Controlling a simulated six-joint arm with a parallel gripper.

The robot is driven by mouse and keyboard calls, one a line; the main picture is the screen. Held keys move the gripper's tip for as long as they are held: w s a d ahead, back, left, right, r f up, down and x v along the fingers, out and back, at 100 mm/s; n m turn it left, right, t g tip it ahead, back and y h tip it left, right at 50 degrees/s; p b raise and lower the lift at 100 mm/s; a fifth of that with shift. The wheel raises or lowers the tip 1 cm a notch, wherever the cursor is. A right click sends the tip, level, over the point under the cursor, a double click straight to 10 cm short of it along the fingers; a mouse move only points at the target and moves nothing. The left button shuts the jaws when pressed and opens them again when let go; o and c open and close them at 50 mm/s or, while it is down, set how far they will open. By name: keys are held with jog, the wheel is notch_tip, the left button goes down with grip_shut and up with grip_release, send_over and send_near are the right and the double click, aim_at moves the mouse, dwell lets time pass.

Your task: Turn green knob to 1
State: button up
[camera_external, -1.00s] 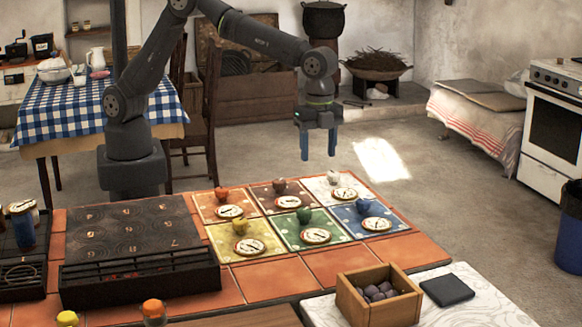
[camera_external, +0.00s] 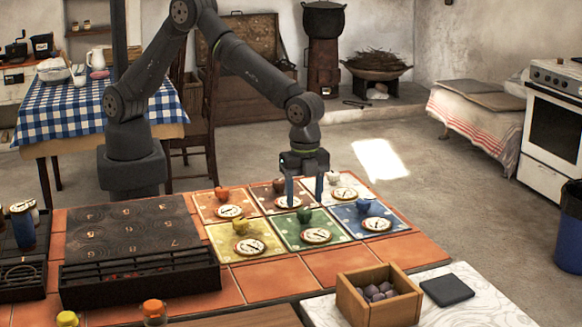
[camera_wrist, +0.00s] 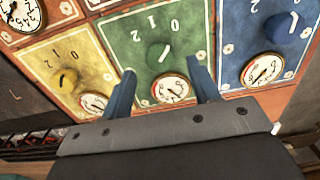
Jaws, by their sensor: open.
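The green knob (camera_external: 304,214) stands on the green tile (camera_external: 290,232) in the middle of the front row of the panel. In the wrist view the green knob (camera_wrist: 155,54) shows with the marks 0, 1 and 2 along one side of it; I cannot tell clearly which mark it points at. My gripper (camera_external: 305,198) points down, open and empty, above and slightly behind the green knob. In the wrist view the fingertips of my gripper (camera_wrist: 160,69) lie either side of the green tile's middle, apart from the knob.
A yellow knob (camera_external: 240,227) and a blue knob (camera_external: 363,206) flank the green one. Brown (camera_external: 279,186), orange (camera_external: 222,194) and white (camera_external: 333,177) knobs stand behind. Each tile has a round dial, such as the green tile's dial (camera_external: 316,236). A wooden box (camera_external: 362,305) stands in front.

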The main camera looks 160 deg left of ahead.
aim_at(304, 210)
jog(key=shift+f, duration=1.7)
jog(key=c, duration=1)
